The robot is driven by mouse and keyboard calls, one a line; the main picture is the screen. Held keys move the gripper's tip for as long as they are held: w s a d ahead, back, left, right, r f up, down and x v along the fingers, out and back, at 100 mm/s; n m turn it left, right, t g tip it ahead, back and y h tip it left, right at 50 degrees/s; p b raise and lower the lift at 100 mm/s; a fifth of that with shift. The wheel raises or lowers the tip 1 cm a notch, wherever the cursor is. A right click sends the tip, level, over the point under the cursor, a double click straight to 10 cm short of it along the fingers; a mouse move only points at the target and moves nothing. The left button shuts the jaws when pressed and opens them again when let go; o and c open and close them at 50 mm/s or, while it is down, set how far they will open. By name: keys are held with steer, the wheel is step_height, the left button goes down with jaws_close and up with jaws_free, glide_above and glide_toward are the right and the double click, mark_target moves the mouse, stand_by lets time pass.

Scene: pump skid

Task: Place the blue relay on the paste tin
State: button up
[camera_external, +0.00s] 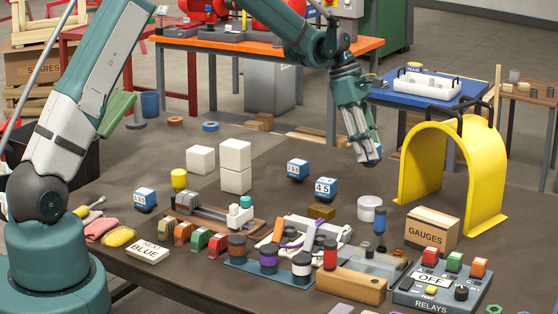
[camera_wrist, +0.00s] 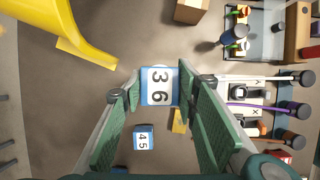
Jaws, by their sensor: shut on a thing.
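My gripper (camera_external: 365,150) points down, shut on a blue relay (camera_external: 372,158) with white number faces, high above the table. In the wrist view, my gripper (camera_wrist: 162,92) has this relay (camera_wrist: 158,86), reading 36, between its green fingers. The paste tin seems to be the short pale round tin (camera_external: 369,209) on the table, below my gripper and left of the gauges box. In the wrist view the held relay hides most of what lies beneath it. Another blue relay (camera_external: 325,188), reading 45, stands on the table; it also shows in the wrist view (camera_wrist: 143,139).
A yellow arch guard (camera_external: 487,160) stands right of my gripper, with the gauges box (camera_external: 432,229) before it. A brass block (camera_external: 321,211) lies left of the tin. More blue relays (camera_external: 297,169) (camera_external: 145,200) and white cubes (camera_external: 235,165) stand left. Spools and tools crowd the front.

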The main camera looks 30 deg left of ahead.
steer(key=shift+d+r, duration=0.1)
steer(key=shift+d, duration=0.35)
glide_above(370, 200)
steer(key=shift+s+f, duration=0.1)
steer(key=shift+f, duration=3.05)
steer(key=shift+f, duration=0.1)
steer(key=shift+f, duration=1.75)
steer(key=shift+f+b, duration=0.15)
steer(key=shift+b, duration=0.15)
steer(key=o, duration=1)
steer(key=shift+c, duration=0.2)
